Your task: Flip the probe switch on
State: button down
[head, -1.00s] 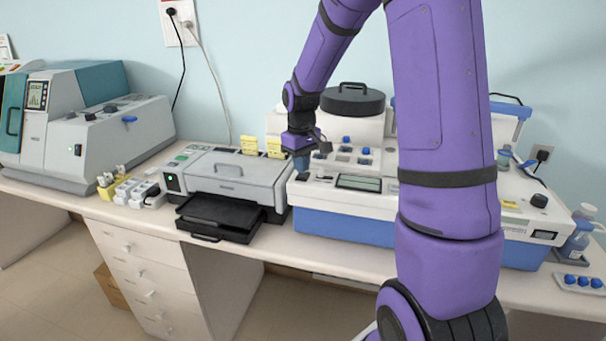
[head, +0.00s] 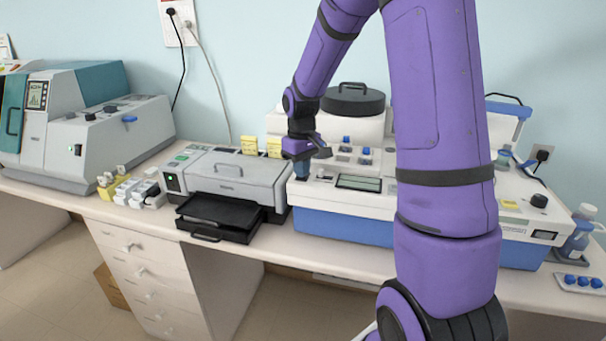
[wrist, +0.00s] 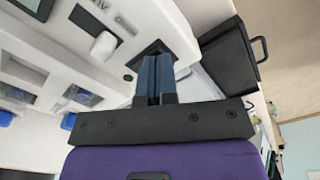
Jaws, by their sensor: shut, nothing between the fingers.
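My gripper (head: 301,174) is shut and empty, pointing down over the front left corner of the white and blue instrument (head: 345,228). In the wrist view, the dark blue fingers (wrist: 156,62) are together, with their tips at a dark switch-like part (wrist: 150,50) on the white panel. The fingers cover much of this part, so I cannot tell its position or whether the tips touch it. A small green light (wrist: 128,77) is beside it.
A white knob (wrist: 104,45) and a display (head: 359,183) are near the fingers on the same panel. Left of the instrument stands a grey machine (head: 235,178) with a black tray (head: 218,211). A black round lid (head: 352,99) rises behind.

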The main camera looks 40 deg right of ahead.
jog(key=shift+f, duration=0.2)
jog(key=shift+r, duration=3.55)
